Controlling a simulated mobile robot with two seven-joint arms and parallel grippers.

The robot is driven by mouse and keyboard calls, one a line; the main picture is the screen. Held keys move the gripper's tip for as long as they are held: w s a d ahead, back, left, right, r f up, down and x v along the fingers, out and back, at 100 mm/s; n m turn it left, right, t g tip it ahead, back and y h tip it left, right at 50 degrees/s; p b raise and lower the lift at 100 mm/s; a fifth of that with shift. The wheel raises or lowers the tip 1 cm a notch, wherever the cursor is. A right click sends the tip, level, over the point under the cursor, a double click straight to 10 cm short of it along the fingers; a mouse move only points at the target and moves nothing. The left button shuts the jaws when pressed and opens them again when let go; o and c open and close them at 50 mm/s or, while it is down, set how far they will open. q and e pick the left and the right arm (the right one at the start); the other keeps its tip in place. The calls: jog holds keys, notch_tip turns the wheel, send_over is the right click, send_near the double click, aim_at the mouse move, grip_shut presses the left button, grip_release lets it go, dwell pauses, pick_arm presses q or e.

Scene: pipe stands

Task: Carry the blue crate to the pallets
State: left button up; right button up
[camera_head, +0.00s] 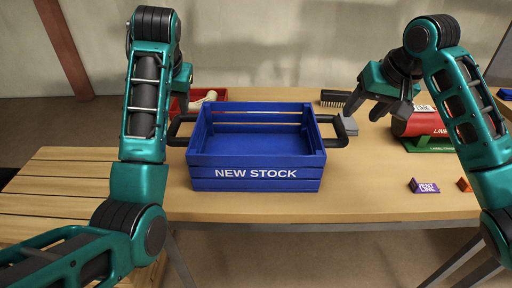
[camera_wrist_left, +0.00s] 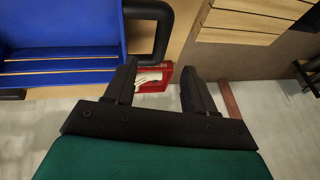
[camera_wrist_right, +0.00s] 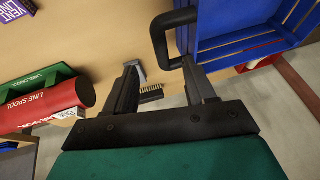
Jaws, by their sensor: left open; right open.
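The blue crate (camera_head: 256,160), lettered NEW STOCK, stands upright on the wooden table. It looks empty and has a black handle at each end, left (camera_head: 178,134) and right (camera_head: 340,132). My left gripper (camera_head: 185,85) is open above and behind the left handle, partly hidden by its arm. In the left wrist view the left handle (camera_wrist_left: 160,35) lies beyond its fingers, apart from them. My right gripper (camera_head: 378,106) is open, right of and apart from the right handle, which also shows in the right wrist view (camera_wrist_right: 160,38). A slatted wooden platform (camera_head: 60,180), possibly the pallets, is at the left.
A red tray (camera_head: 222,95) with a pale object is behind the crate. A brush (camera_head: 334,97), a grey block (camera_head: 350,126) and a red line spool (camera_head: 424,123) on a green stand are at the right. Purple (camera_head: 424,187) and orange (camera_head: 464,184) blocks lie front right.

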aim_at(174, 125)
pick_arm(q)
jog(key=x, duration=1.3)
jog(key=shift+r, duration=0.1)
pick_arm(e)
jog(key=x, duration=1.3)
pick_arm(q)
jog(key=shift+c, duration=0.4)
pick_arm(e)
jog(key=shift+r, duration=0.1)
jog(key=shift+c, duration=0.4)
pick_arm(q)
grip_shut()
pick_arm(e)
grip_shut()
pick_arm(q)
jog(key=shift+r, duration=0.1)
